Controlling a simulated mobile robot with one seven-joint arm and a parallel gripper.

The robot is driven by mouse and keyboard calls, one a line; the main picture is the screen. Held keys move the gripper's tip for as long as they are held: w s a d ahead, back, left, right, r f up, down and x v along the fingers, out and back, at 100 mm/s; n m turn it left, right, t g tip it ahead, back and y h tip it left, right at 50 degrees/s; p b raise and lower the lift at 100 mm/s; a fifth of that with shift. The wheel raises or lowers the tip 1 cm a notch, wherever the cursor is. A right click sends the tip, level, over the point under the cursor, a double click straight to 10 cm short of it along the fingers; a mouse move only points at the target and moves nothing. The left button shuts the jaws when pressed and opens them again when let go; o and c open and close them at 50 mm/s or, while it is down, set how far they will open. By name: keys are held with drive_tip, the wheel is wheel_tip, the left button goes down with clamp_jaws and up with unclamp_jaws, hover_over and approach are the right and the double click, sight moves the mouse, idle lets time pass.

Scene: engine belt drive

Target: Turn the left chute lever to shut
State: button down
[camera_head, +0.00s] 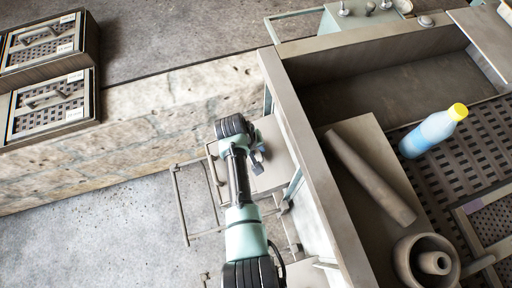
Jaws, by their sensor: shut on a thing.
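My arm reaches up from the bottom centre along the left outer side of a long grey bin. My gripper (257,163) is small and dark at the arm's far end, over a flat grey panel (277,147) beside the bin wall. It is shut on a small part there, which seems to be the left chute lever. The lever is too small and too covered by the gripper to make out its shape or its angle. I cannot tell whether the chute is open or shut.
The bin's wall (313,180) runs close on the right. Inside the bin are a bottle with a yellow cap (428,133), a grey rod (371,178) and a ring-shaped part (405,262). A thin metal frame (178,205) stands left of the arm. Drawer-like boxes (45,105) sit upper left.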

drive_tip(key=c, duration=0.7)
unclamp_jaws()
drive_tip(key=shift+r, duration=0.1)
drive_tip(key=v, duration=1.3)
drive_tip(key=shift+b, duration=0.3)
